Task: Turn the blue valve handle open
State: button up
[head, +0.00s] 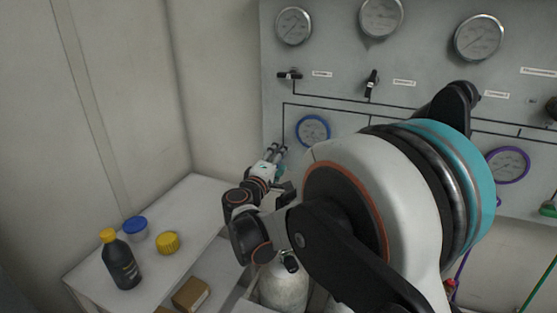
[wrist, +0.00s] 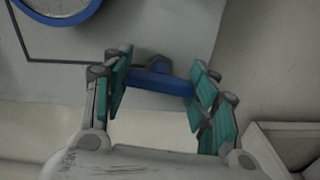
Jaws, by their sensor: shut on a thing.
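The blue valve handle (wrist: 160,84) is a short, straight blue bar in the wrist view, in front of a dark grey valve body on the grey panel (wrist: 190,35). It lies crosswise between the teal-padded fingers of my gripper (wrist: 160,65), one end against each finger. My gripper is shut on it. In the head view my gripper (head: 279,155) is at the panel's lower left, just below the blue-ringed gauge (head: 313,117). There the blue handle cannot be made out behind the fingers and arm.
Other gauges and black valve handles, such as one at upper left (head: 289,75), are on the panel. A white counter (head: 200,195) holds a dark yellow-capped bottle (head: 121,265), a blue-lidded jar (head: 134,229) and a yellow lid (head: 168,243). A cylinder (head: 283,287) stands below.

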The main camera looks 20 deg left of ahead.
jog(key=o, duration=1.1)
jog(key=s, duration=0.8)
jog(key=s+a, duration=0.1)
jog(key=s, duration=0.3)
